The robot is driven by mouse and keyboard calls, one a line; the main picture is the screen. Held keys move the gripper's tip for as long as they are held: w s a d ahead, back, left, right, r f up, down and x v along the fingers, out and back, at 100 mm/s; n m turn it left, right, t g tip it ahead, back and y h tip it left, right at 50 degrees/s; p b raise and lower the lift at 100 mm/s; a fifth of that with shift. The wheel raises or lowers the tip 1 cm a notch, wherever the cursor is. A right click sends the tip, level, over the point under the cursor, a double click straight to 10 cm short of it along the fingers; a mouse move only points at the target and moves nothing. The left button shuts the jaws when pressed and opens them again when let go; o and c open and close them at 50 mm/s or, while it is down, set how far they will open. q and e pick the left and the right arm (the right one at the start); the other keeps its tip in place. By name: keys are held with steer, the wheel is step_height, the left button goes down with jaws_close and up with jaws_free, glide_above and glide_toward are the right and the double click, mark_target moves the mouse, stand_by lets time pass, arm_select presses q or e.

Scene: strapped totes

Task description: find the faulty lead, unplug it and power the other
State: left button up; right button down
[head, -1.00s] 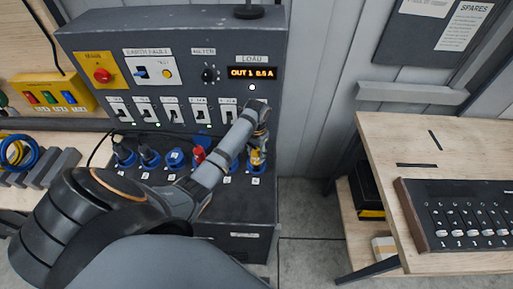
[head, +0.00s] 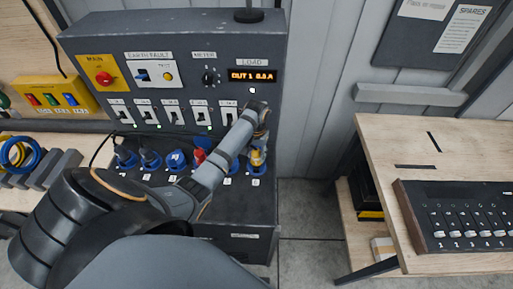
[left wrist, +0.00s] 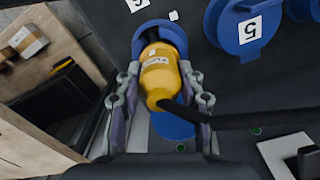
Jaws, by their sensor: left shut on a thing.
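A yellow plug (left wrist: 158,76) sits at the rightmost blue socket (left wrist: 150,30) of the panel; whether it is fully seated I cannot tell. My left gripper (left wrist: 158,95) is shut on this plug, one finger on each side, with a black cable running off to the right. In the head view the yellow plug (head: 257,158) shows below my left gripper (head: 260,138). My right gripper is not in view.
The panel has a red main knob (head: 104,78), a meter knob (head: 209,77) and a row of white switches (head: 172,113). A wooden bench (head: 400,145) with a dark rack (head: 470,215) stands at right. A yellow box (head: 55,95) and coiled leads (head: 20,155) lie at left.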

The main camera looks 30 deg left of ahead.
arm_select(q)
steer(key=shift+r, duration=3.1)
